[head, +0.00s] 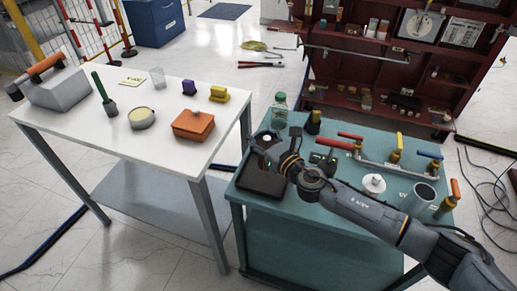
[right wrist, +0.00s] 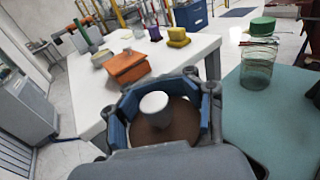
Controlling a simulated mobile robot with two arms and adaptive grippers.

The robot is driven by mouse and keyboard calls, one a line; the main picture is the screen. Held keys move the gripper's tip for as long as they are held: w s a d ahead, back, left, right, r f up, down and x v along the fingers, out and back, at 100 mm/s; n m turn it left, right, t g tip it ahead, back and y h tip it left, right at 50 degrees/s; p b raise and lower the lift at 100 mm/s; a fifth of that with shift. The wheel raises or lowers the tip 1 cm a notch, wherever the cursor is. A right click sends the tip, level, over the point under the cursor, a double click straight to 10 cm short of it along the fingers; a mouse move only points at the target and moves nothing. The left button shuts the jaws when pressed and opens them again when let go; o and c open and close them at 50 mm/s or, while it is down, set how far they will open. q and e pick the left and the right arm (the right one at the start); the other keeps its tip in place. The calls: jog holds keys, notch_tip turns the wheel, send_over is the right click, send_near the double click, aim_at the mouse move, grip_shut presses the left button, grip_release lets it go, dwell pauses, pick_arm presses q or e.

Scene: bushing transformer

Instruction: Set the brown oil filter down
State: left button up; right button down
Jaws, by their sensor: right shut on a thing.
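My right gripper (head: 266,150) is over the left end of the teal workbench, at the back part of a dark tray (head: 262,182). In the right wrist view, the right gripper (right wrist: 160,118) is shut around the brown oil filter (right wrist: 150,134), its blue pads on both sides of it. A pale round top (right wrist: 154,104) shows at the middle of the filter. In the head view the filter is mostly hidden by the gripper; I cannot tell whether its base touches the tray. My left gripper is not in view.
The teal workbench (head: 330,200) also holds a green-capped jar (head: 280,108), red- and yellow-handled tools, a white disc (head: 374,184) and a grey cup (head: 419,198). The white table (head: 170,155) at left holds an orange box (head: 193,124) and several small items. A floor gap separates both.

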aim_at(259, 144)
notch_tip(259, 144, down, 4)
jog(key=shift+r+b, duration=0.1)
jog(key=shift+b, duration=0.8)
jog(key=shift+c, duration=2.4)
grip_release()
jog(key=shift+s+d, duration=0.15)
jog(key=v, duration=1.1)
jog(key=shift+s+d, duration=0.15)
jog(key=shift+s, duration=0.15)
jog(key=shift+r, duration=0.1)
